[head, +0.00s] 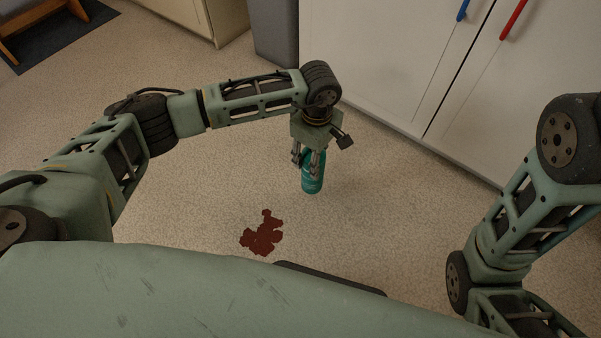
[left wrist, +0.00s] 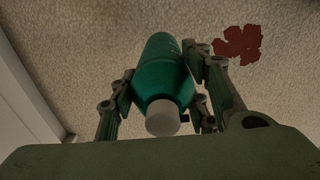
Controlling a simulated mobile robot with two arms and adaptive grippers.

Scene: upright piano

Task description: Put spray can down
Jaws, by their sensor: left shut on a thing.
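The spray can (head: 312,177) is teal with a pale cap. My left gripper (head: 309,160) is shut on its upper part, pointing down from above. The can looks upright in the head view; I cannot tell whether its bottom touches the floor. In the left wrist view the can (left wrist: 163,85) sits between the two fingers of the left gripper (left wrist: 168,95), its pale cap towards the camera. My right arm shows at the right of the head view, but its gripper is out of view.
A dark red stain (head: 263,234) lies on the speckled floor (head: 225,165), left of and nearer than the can. A white cabinet (head: 385,60) with a blue and a red handle stands behind. A grey block (head: 275,30) and a wooden bench (head: 35,25) are farther back.

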